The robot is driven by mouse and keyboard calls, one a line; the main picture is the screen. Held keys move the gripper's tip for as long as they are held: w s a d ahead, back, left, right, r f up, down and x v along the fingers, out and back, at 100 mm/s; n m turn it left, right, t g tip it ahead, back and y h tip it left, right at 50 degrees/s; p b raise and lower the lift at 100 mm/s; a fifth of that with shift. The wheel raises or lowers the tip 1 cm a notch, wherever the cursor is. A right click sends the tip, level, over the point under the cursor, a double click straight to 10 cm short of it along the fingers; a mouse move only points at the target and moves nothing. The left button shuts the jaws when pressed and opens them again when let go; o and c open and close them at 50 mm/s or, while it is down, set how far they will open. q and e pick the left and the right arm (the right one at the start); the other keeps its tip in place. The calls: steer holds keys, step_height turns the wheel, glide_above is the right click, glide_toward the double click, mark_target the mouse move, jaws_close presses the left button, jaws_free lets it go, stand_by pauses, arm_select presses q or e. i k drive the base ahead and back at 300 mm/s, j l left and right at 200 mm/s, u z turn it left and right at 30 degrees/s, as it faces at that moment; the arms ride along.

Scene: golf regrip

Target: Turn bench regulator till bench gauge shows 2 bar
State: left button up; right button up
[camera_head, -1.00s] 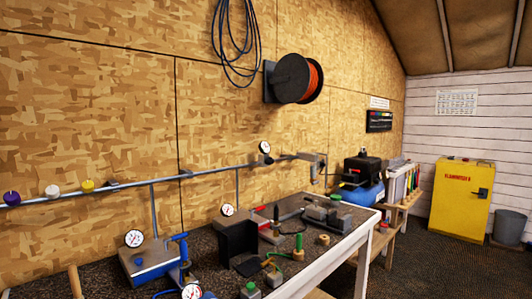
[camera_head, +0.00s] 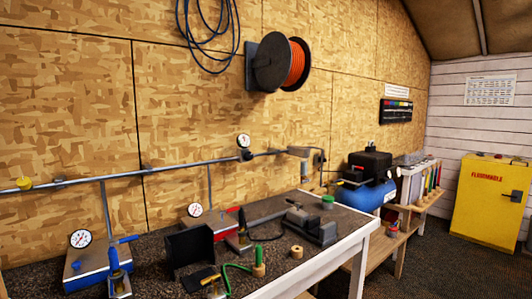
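Three round white gauges show. One gauge (camera_head: 80,239) stands on a blue box (camera_head: 92,268) at the left of the bench. Another gauge (camera_head: 195,210) stands by a red box (camera_head: 226,222) farther back. A third gauge (camera_head: 243,141) sits on the wall pipe. I cannot tell which is the bench gauge, and their readings are too small to make out. A blue-handled fitting (camera_head: 118,262) stands beside the blue box; I cannot tell whether it belongs to the bench regulator. Neither of my grippers is in view.
The workbench (camera_head: 340,242) carries a black upright block (camera_head: 190,247), a green hose (camera_head: 238,267), a wooden ring (camera_head: 296,252) and a grey vise-like tool (camera_head: 312,226). A blue compressor (camera_head: 368,195) stands behind on a low shelf. A yellow cabinet (camera_head: 490,205) is at right; dark floor lies before it.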

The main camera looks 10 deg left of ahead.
mark_target(248, 156)
steer(key=i+l, duration=0.15)
steer(key=l, duration=0.2)
steer(key=i+l, duration=0.15)
steer(key=l, duration=0.2)
steer(key=i+l, duration=0.15)
steer(key=l, duration=0.25)
steer(key=i+l, duration=0.2)
steer(key=l, duration=0.15)
steer(key=i+l+u, duration=0.1)
steer(key=l, duration=0.25)
